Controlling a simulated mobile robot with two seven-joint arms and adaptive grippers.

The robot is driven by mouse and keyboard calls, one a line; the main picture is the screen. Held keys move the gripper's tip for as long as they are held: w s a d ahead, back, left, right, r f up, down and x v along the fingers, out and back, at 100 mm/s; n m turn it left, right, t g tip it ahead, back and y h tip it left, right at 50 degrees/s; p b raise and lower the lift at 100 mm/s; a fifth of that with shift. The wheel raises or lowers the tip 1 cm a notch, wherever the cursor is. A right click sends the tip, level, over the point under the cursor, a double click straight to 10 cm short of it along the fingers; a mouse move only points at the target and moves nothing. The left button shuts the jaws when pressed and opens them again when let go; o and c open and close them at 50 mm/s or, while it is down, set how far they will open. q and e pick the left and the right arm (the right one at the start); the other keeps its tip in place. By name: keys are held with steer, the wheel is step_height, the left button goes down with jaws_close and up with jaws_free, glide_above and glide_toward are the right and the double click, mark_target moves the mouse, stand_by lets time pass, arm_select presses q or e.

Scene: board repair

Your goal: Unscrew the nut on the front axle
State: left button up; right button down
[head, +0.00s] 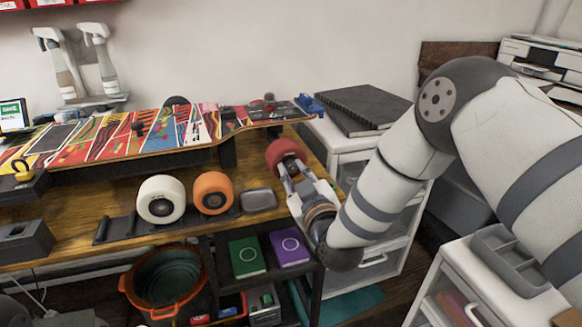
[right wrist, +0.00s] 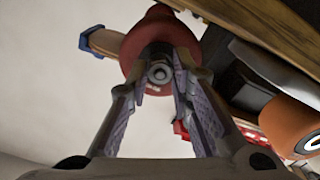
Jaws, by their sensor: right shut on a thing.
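A red wheel (head: 285,153) is in front of the board's right end, near the table's front edge. In the right wrist view the red wheel (right wrist: 133,48) faces me, with a shiny metal nut (right wrist: 159,73) at its hub. My right gripper (head: 286,165) reaches up from the lower right to the wheel. In the wrist view its fingers (right wrist: 166,62) converge on the hub, shut on the nut; the tips partly cover the wheel. The skateboard (head: 150,138) lies with its colourful graphic side up. My left gripper is not in view.
A white wheel (head: 161,199) and an orange wheel (head: 212,192) stand at the table's front, left of my gripper. A grey case (head: 258,199) is beside them. A blue clamp (head: 309,103) is at the board's right end. White drawers (head: 365,262) stand close to my right arm.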

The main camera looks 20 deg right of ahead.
steer(key=n, duration=0.4)
steer(key=c, duration=1.3)
jaws_free()
steer(key=shift+c, duration=1.4)
steer(key=m, duration=0.3)
steer(key=shift+d+m, duration=0.1)
steer(key=shift+m, duration=1.1)
